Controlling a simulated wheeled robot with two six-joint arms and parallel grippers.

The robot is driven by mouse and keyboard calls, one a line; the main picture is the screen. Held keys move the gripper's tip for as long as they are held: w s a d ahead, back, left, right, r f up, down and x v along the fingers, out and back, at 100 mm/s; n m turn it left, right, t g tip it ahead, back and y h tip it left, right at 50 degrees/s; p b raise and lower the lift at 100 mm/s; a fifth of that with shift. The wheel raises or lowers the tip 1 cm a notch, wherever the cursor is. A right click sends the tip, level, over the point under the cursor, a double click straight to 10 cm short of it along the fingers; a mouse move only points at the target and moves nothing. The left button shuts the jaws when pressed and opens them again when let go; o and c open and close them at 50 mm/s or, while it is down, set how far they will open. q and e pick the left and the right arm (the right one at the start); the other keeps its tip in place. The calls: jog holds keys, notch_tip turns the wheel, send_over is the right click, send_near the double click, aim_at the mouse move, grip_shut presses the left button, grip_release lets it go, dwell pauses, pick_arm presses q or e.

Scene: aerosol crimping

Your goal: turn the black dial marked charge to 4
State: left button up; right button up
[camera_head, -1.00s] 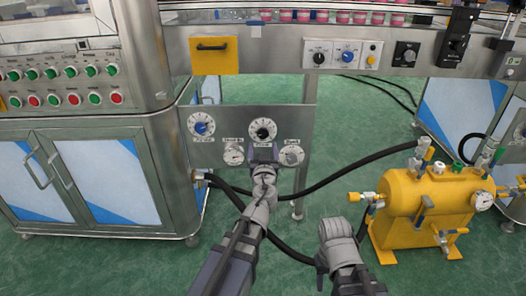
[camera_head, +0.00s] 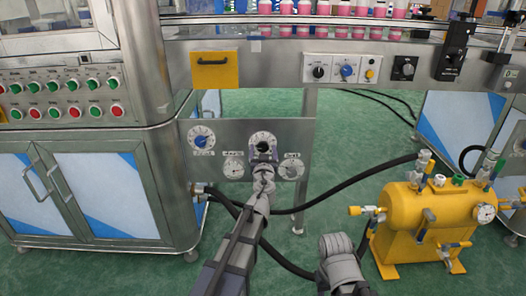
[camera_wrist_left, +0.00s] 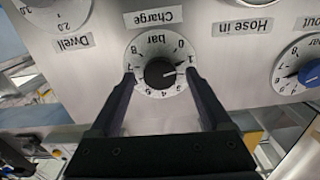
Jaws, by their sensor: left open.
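The black charge dial (camera_head: 263,139) sits on the steel panel under the conveyor, upper middle. In the left wrist view, which shows it upside down, its black knob (camera_wrist_left: 160,73) is in the centre of a white numbered face. My left gripper (camera_head: 263,153) is at the dial's lower edge. In the wrist view my left gripper (camera_wrist_left: 161,88) is open, one finger on each side of the knob, with gaps between. My right arm shows at lower right; its fingers are not visible.
A blue dial (camera_head: 201,138) is left of the charge dial. A black hose (camera_head: 335,192) runs to a yellow tank (camera_head: 415,220). The green floor between is mostly clear.

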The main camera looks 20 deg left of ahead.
pick_arm(q)
jog(key=shift+c, duration=0.3)
grip_shut()
dwell(0.4)
jog(key=m, duration=1)
jog(key=shift+d, duration=0.1)
jog(key=m, duration=0.4)
jog(key=shift+m, duration=0.4)
jog(key=shift+f+m, duration=0.1)
jog(key=shift+m, duration=2.4)
